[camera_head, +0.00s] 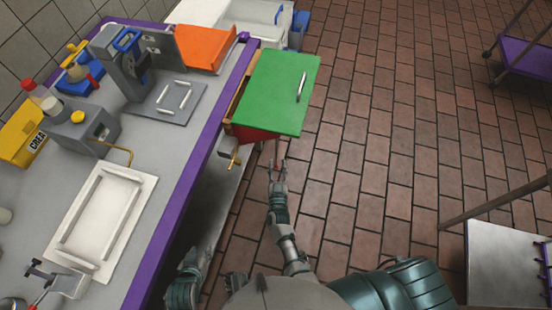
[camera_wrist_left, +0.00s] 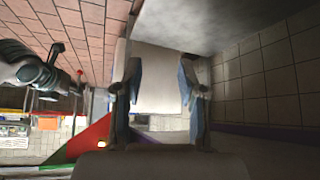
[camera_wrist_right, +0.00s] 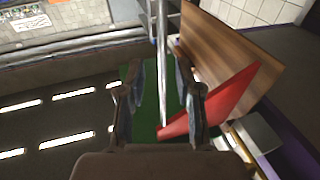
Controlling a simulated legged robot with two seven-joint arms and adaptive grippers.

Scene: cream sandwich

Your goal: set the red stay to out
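In the right wrist view the stay (camera_wrist_right: 222,100) slants away from a brown wooden panel (camera_wrist_right: 228,52), beside the green underside. My right gripper (camera_head: 277,163) is just in front of the leaf, open, not visibly holding the stay. My left gripper (camera_wrist_left: 160,75) is open and empty; the red stay (camera_wrist_left: 92,138) shows beyond it at lower left. Its fingers are unclear in the head view.
A purple-edged counter (camera_head: 185,185) fills the left, bearing a white tray (camera_head: 68,240), a grey slicer-like machine (camera_head: 135,65) and an orange board (camera_head: 205,48). A brass fitting (camera_head: 234,160) juts out below the leaf.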

